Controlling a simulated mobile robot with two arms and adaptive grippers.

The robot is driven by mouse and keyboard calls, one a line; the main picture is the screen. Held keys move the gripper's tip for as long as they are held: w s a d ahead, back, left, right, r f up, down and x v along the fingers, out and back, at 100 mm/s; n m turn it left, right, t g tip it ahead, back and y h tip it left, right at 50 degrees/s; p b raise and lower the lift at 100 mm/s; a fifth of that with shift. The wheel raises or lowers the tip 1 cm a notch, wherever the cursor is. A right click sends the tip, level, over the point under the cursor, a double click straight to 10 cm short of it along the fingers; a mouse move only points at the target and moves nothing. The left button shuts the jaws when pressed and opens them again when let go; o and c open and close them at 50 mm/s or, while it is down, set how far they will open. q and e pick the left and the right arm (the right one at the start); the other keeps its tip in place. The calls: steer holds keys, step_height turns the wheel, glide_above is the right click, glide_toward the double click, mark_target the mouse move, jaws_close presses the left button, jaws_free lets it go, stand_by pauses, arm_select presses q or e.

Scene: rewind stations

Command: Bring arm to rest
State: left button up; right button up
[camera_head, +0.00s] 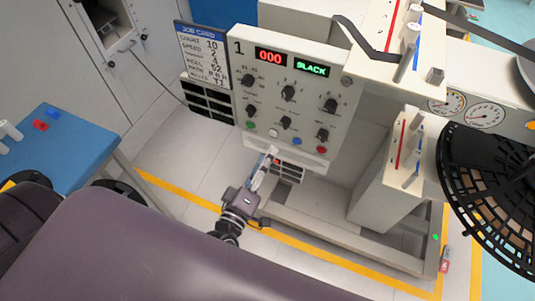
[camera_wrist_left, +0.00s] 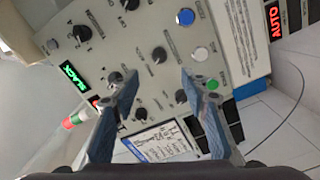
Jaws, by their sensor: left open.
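My left gripper (camera_head: 268,158) is in front of the lower part of the grey control panel (camera_head: 265,95) in the camera_head view. Its fingers point up toward the panel's bottom edge. In the left wrist view the gripper (camera_wrist_left: 158,78) has its two blue-grey fingers spread apart, with nothing between them but the panel behind. Whether the fingers touch the panel cannot be told. My right gripper is not in view.
A blue job card (camera_head: 203,55) hangs left of the panel. A blue table (camera_head: 65,150) with small red and blue pieces stands at left. A rewind machine with gauges (camera_head: 484,117) and a black slotted disc (camera_head: 490,195) stands at right. Pale floor (camera_head: 180,150) lies between.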

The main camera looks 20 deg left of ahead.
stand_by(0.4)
arm_select(q)
steer(key=s+f+m+g, duration=0.3)
steer(key=s+f, duration=0.1)
steer(key=f, duration=0.7)
steer(key=s+f+m+g+h, duration=0.1)
steer(key=s+f+m+g, duration=0.3)
steer(key=f, duration=0.6)
steer(key=s+f+m+g, duration=0.2)
steer(key=s+f, duration=0.3)
steer(key=f, duration=0.6)
steer(key=s+a+f+m+g, duration=0.2)
steer(key=s+f, duration=0.2)
steer(key=s, duration=0.4)
steer(key=s+a+f+m+g+y, duration=0.1)
steer(key=s+a+f+m+g, duration=0.1)
steer(key=s+f, duration=0.3)
steer(key=s+a+f+m+g, duration=0.2)
steer(key=s+f+g, duration=0.2)
steer(key=s, duration=0.8)
steer(key=shift+f+y, duration=0.3)
steer(key=shift+f, duration=0.45)
